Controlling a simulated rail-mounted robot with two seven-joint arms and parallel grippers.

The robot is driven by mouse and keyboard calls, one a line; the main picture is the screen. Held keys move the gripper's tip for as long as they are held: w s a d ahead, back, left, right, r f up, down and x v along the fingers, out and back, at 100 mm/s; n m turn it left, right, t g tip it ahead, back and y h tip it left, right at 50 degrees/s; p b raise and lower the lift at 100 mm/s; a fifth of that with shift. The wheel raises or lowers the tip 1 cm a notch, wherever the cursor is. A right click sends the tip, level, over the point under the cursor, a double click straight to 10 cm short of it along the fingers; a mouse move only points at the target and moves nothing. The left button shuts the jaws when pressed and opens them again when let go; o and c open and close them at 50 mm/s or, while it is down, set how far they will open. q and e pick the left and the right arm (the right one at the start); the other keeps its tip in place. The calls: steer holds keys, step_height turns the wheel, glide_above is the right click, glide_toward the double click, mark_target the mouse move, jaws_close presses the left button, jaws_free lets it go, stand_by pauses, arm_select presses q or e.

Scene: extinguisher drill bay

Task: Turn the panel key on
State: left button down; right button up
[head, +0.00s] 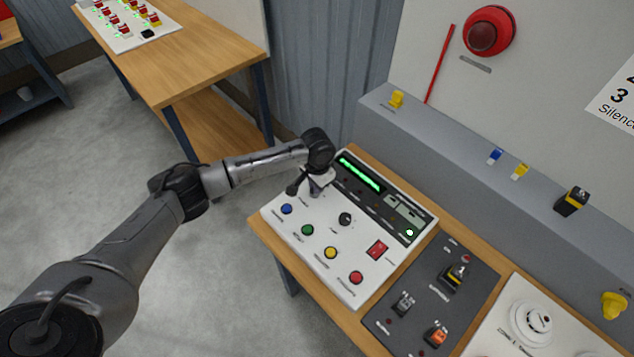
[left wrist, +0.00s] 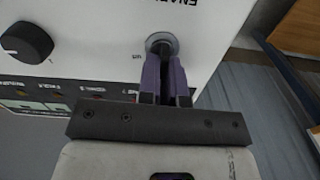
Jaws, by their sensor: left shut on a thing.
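The white control panel (head: 328,278) lies on a wooden table. It also shows in the left wrist view (left wrist: 88,62). My left gripper (head: 316,188) is at the panel's upper left corner and hides the key in the head view. In the left wrist view, my left gripper (left wrist: 164,68) is shut, its purple fingers closed around the dark panel key (left wrist: 162,49) at its round lock. Most of the key is hidden between the fingers, so I cannot tell its exact angle. My right gripper is not in view.
A black knob (head: 345,219), several coloured buttons and a red switch (head: 377,248) are on the panel near my gripper. A dark panel (head: 420,298) with switches lies to the right. A grey ledge (head: 440,140) runs behind the table.

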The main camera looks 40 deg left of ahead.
arm_select(q)
steer(key=m+p, duration=0.1)
steer(key=p, duration=0.1)
steer(key=m+p, duration=0.1)
steer(key=m, duration=0.1)
steer(key=shift+d+r+p, duration=0.15)
steer(key=shift+r+p, duration=0.1)
steer(key=shift+p, duration=0.1)
steer(key=m+p, duration=0.2)
steer(key=m, duration=0.1)
steer(key=shift+s+d, duration=0.1)
steer(key=shift+d, duration=0.05)
steer(key=shift+s+f+m+p, duration=0.15)
steer(key=shift+m+p, duration=0.35)
steer(key=shift+m, duration=0.7)
steer(key=shift+d+m+p, duration=0.1)
steer(key=shift+m+p, duration=0.35)
steer(key=shift+m, duration=1.05)
steer(key=c, duration=1.3)
jaws_free()
steer(key=shift+f, duration=0.1)
